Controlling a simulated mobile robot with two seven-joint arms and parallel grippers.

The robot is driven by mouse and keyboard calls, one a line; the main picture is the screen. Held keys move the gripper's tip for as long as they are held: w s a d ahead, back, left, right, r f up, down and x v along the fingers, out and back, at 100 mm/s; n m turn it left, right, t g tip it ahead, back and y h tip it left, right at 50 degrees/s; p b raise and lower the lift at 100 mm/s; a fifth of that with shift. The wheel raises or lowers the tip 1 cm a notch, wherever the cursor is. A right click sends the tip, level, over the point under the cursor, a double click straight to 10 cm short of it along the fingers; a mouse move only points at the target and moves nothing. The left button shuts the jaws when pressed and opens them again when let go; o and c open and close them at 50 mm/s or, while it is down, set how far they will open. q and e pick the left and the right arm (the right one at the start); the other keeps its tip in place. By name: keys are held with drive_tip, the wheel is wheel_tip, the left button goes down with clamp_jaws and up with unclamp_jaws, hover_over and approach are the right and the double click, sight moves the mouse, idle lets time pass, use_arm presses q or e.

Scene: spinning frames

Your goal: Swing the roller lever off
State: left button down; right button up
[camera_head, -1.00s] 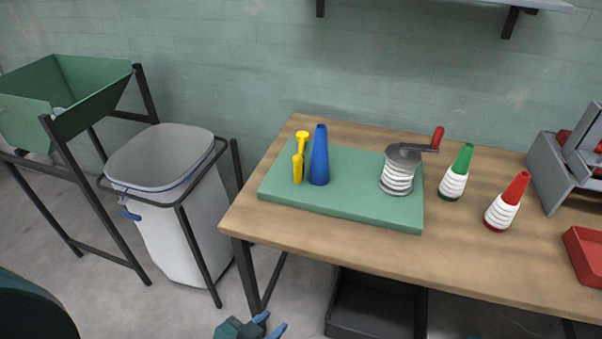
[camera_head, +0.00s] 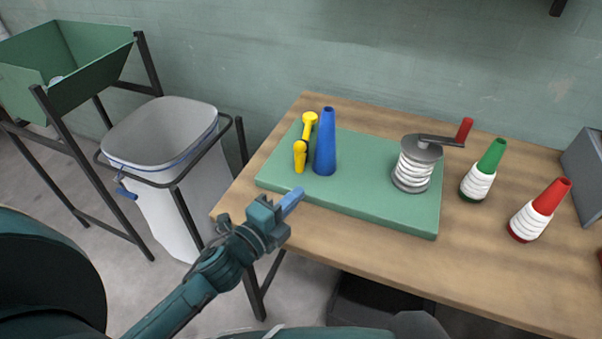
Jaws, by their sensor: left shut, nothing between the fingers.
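The yellow roller lever (camera_head: 300,157) stands on the left part of the green board (camera_head: 370,206), close beside the blue cone (camera_head: 325,145). Its upper arm leans up and to the right, with a round yellow end at the top. I cannot tell whether it touches the cone. My left gripper (camera_head: 294,199) is shut and empty, its blue fingertips near the front left edge of the board, in front of and below the lever in the picture. My right gripper is not in view.
A white-wound spool with a red-handled crank (camera_head: 413,165) stands on the board's right. Green-topped (camera_head: 482,172) and red-topped (camera_head: 539,211) wound cones stand to its right on the wooden table (camera_head: 480,270). A grey bin (camera_head: 160,140) and green hopper (camera_head: 70,75) are at left.

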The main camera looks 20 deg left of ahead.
sight(303, 167)
use_arm(q)
drive_tip(key=p+x, duration=0.1)
drive_tip(key=x, duration=0.8)
drive_tip(key=shift+w, duration=0.3)
drive_tip(key=a+p, duration=0.1)
drive_tip(key=a, duration=0.2)
drive_tip(key=shift+a, duration=0.45)
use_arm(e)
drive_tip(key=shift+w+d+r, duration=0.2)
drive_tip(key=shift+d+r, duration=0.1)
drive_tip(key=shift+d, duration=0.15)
use_arm(q)
drive_tip(key=shift+a, duration=0.1)
